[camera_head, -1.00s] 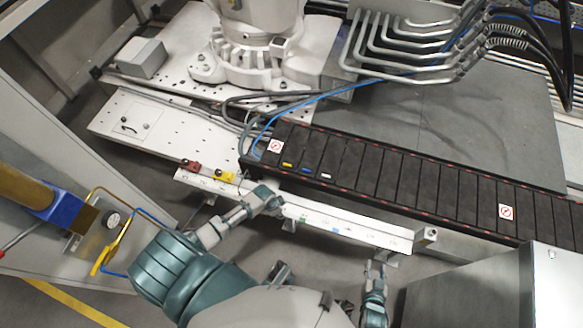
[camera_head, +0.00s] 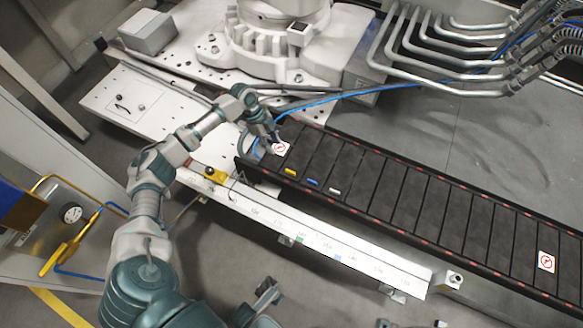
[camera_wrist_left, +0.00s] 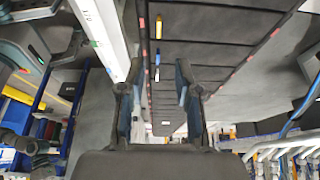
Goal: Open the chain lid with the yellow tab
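The black segmented chain cover (camera_head: 400,200) runs diagonally to the lower right in the head view. The lid with the yellow tab (camera_head: 290,171) lies near its left end, just right of a lid with a warning label (camera_head: 281,148). The yellow tab also shows in the wrist view (camera_wrist_left: 158,27). My left gripper (camera_head: 270,131) is over the cover's left end, close to the label and up-left of the yellow tab. In the wrist view its two fingers (camera_wrist_left: 160,78) are apart with nothing between them. Only possible tips of my right gripper show at the bottom edge.
A blue tab (camera_head: 312,182) and a white tab (camera_head: 335,191) mark neighbouring lids. A white rail (camera_head: 330,240) runs along the near side, with a yellow block (camera_head: 215,175) at its left. Cables (camera_head: 330,98) and the white robot base (camera_head: 275,50) stand behind.

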